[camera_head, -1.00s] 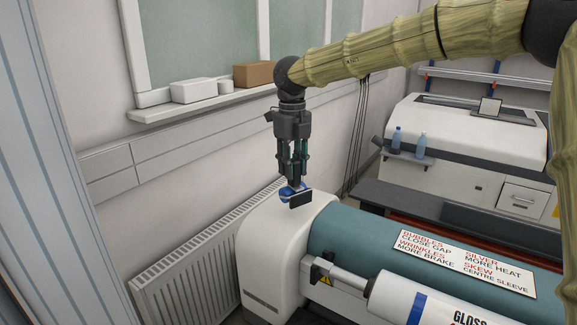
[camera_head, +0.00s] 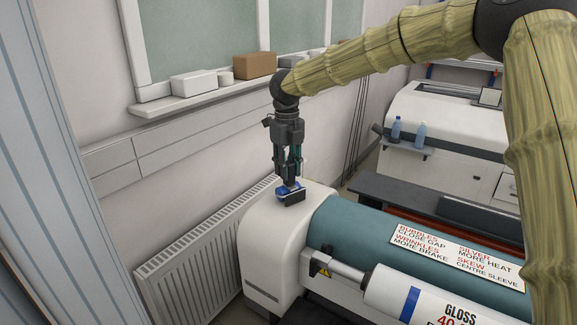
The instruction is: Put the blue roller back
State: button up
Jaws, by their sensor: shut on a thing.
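My gripper (camera_head: 288,176) points straight down and is shut on the blue roller (camera_head: 283,189). The roller shows a small blue part between the fingertips and a dark block-like part just below and to the right. Gripper and roller are over the top of the white rounded end housing (camera_head: 275,225) of the laminating machine. I cannot tell whether the roller touches the housing. The fingers hide part of the blue roller.
A teal machine roll (camera_head: 360,240) with a sign and a white GLOSS film roll (camera_head: 420,300) lie to the right. A radiator (camera_head: 205,255) stands left. A window sill (camera_head: 165,104) carries boxes. A white machine (camera_head: 460,125) with two blue bottles stands behind.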

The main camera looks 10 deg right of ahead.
jog(key=shift+f, duration=0.1)
jog(key=o, duration=1)
notch_tip(320, 180, up, 12)
jog(key=b, duration=0.4)
jog(key=shift+w, duration=0.1)
